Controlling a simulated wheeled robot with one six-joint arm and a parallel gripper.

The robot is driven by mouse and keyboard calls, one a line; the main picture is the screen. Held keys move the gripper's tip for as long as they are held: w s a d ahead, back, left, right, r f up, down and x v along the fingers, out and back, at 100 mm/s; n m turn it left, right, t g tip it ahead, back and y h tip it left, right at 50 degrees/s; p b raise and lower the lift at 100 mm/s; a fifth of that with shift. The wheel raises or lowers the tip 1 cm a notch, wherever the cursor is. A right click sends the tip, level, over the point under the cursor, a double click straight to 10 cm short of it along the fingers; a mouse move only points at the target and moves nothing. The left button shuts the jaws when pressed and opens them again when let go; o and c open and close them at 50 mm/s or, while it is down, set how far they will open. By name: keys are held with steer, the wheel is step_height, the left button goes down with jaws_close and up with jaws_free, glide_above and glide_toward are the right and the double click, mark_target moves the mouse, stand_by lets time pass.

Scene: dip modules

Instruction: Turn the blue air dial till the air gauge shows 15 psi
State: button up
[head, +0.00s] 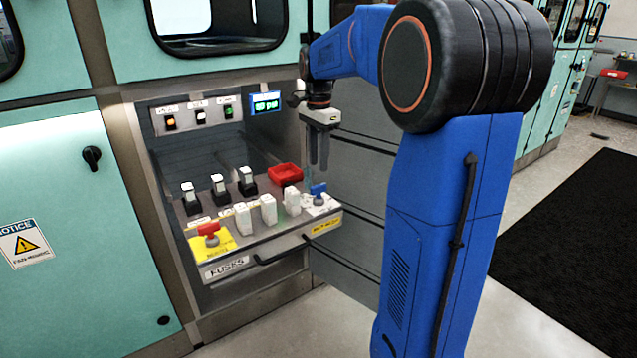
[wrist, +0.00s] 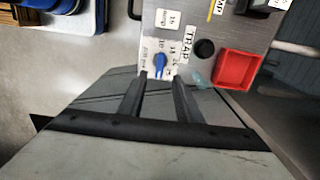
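The blue air dial (head: 318,189) stands on a white label plate at the right end of the pulled-out fuse drawer. It also shows in the wrist view (wrist: 160,61), with small printed marks around it. The air gauge (head: 266,103) is a small blue display with green characters on the back panel; its figure is too small to read surely. My gripper (head: 319,166) points down just above the dial. In the wrist view its two dark fingers (wrist: 158,76) are apart with nothing between them, their tips close to the dial and not seen gripping it.
The drawer front (head: 270,253) bears a red knob (head: 209,231) on a yellow plate at left, several white fuse blocks and black switches. A red tray (head: 285,173) lies behind the dial, close to my fingers. Three lit rocker switches sit left of the gauge.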

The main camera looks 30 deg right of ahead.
mark_target(318, 185)
step_height(318, 185, down, 8)
steer(key=shift+f, duration=0.1)
stand_by(0.4)
jaws_close()
